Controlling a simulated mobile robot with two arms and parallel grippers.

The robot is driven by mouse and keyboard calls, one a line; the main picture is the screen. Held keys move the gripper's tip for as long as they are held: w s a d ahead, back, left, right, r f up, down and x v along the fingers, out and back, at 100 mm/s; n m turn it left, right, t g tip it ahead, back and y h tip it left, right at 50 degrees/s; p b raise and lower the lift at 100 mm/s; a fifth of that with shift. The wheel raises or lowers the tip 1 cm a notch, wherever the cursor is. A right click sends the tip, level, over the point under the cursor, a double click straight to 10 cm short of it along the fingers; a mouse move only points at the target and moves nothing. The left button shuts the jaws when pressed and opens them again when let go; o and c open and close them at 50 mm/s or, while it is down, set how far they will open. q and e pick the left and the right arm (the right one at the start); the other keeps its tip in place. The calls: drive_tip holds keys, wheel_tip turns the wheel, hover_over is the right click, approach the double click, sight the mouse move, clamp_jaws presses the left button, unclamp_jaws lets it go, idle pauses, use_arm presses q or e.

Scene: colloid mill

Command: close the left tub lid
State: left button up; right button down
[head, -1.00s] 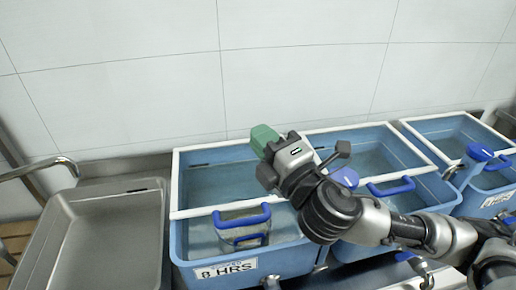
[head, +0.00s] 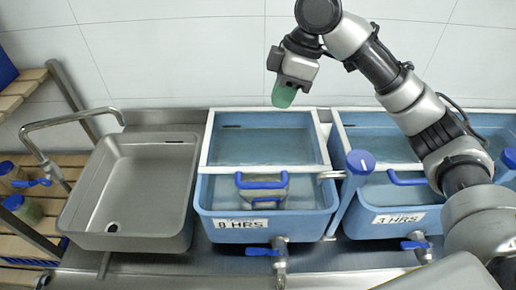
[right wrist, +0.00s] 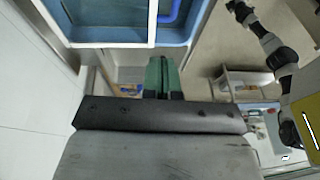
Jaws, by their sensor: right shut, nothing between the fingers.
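The left tub (head: 210,205) is blue and labelled "8 HRS". A white frame (head: 265,168) borders its back half; I cannot tell whether a clear lid pane lies within it. A blue-handled container (head: 262,183) sits in the front half, which looks uncovered. My right gripper (head: 284,97) has green fingers, shut and empty. It is above the tub's back edge, pointing down and apart from the tub. The fingers also show in the right wrist view (right wrist: 161,76). A dark arm end (right wrist: 240,12) there may be my left gripper; its jaws are unclear.
A steel sink (head: 85,215) with a curved tap (head: 75,119) stands left of the tub. A second blue tub (head: 365,218), labelled "3 HRS", is close on the right. A blue-topped upright piece (head: 360,163) stands between the tubs. A tiled wall (head: 170,60) rises behind.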

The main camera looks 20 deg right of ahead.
drive_tip(key=s+p+x, duration=0.2)
drive_tip(key=p+x, duration=0.1)
drive_tip(key=x, duration=1)
drive_tip(key=shift+s+d+g, duration=0.15)
drive_tip(key=shift+s+g, duration=0.1)
drive_tip(key=shift+g, duration=0.05)
drive_tip(key=shift+f, duration=0.1)
